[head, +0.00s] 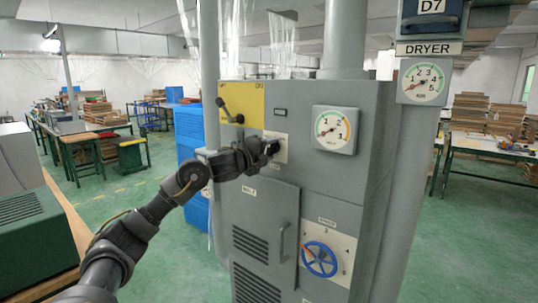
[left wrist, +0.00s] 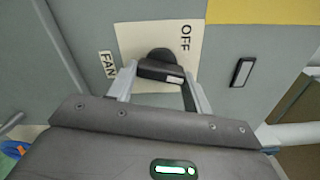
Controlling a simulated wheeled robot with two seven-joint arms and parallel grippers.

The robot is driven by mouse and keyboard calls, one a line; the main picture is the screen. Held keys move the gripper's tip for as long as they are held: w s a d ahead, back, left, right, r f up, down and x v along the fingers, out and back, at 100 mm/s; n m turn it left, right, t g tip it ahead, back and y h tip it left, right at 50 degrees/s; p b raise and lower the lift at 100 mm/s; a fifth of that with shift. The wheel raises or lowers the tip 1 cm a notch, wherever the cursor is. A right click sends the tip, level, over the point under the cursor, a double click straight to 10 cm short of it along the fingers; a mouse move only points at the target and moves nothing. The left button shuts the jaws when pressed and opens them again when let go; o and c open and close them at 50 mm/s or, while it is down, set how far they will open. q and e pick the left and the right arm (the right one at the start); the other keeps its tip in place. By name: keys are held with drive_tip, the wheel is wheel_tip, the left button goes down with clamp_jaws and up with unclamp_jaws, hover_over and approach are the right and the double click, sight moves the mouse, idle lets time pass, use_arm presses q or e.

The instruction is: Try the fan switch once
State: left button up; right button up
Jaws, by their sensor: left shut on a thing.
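The fan switch is a black rotary knob (left wrist: 160,66) on a cream plate (left wrist: 128,40) marked OFF, with a FAN label (left wrist: 107,64) beside it in the left wrist view. My left gripper (head: 268,148) is at the grey cabinet's front and shut on the knob, one finger on each side in the left wrist view (left wrist: 158,78). In the head view the gripper hides most of the knob and part of the cream plate (head: 281,153). The knob's pointer setting is hard to read. My right gripper is not in view.
The grey cabinet (head: 265,205) also bears a lever on a yellow plate (head: 254,98), a dial gauge (head: 334,130), a door handle (head: 283,243) and a blue handwheel (head: 320,259). A dryer gauge (head: 424,81) is at upper right. A green machine (head: 30,240) stands at lower left.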

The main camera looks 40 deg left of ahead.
use_arm(q)
drive_tip(key=m+b, duration=0.1)
drive_tip(key=m, duration=0.4)
drive_tip(key=shift+f+m+b, duration=0.2)
drive_tip(key=shift+m+b, duration=0.2)
idle(0.4)
drive_tip(key=o, duration=1)
drive_tip(key=shift+s, duration=0.1)
drive_tip(key=s+b, duration=0.3)
drive_tip(key=s, duration=0.7)
drive_tip(key=shift+s+b, duration=0.3)
drive_tip(key=shift+b, duration=0.1)
